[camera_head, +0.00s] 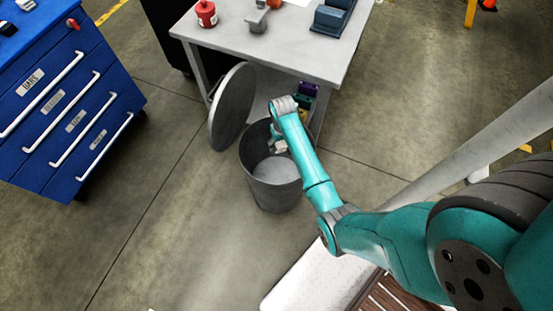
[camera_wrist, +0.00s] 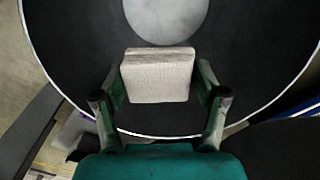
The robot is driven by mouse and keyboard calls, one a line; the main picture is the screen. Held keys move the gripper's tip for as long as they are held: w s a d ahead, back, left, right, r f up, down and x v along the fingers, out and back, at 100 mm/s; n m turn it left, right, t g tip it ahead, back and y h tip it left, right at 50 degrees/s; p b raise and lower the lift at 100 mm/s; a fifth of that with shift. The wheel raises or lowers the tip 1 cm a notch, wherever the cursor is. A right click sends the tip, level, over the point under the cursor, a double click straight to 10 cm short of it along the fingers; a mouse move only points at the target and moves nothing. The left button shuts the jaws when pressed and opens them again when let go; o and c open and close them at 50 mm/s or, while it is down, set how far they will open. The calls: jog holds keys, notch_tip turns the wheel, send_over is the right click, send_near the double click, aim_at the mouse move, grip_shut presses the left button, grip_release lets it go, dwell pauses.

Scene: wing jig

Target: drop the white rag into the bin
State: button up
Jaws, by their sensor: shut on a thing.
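The bin (camera_head: 272,199) is a dark grey round container standing on the floor in front of the table, open at the top. In the wrist view its dark inside wall (camera_wrist: 245,50) and pale round bottom (camera_wrist: 165,18) fill most of the picture. My gripper (camera_wrist: 160,85) is shut on the white rag (camera_wrist: 158,75), a folded off-white block between the two fingers. The rag is over the bin's opening. In the head view my gripper (camera_head: 278,146) is at the bin's mouth, and the rag there is small and partly hidden by my arm.
A round grey lid (camera_head: 232,106) stands tilted beside the bin. A blue drawer cabinet (camera_head: 70,105) stands at the left.

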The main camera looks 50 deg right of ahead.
jog(key=o, duration=1.2)
jog(key=shift+r, duration=0.1)
notch_tip(320, 180, up, 12)
jog(key=shift+f, duration=0.2)
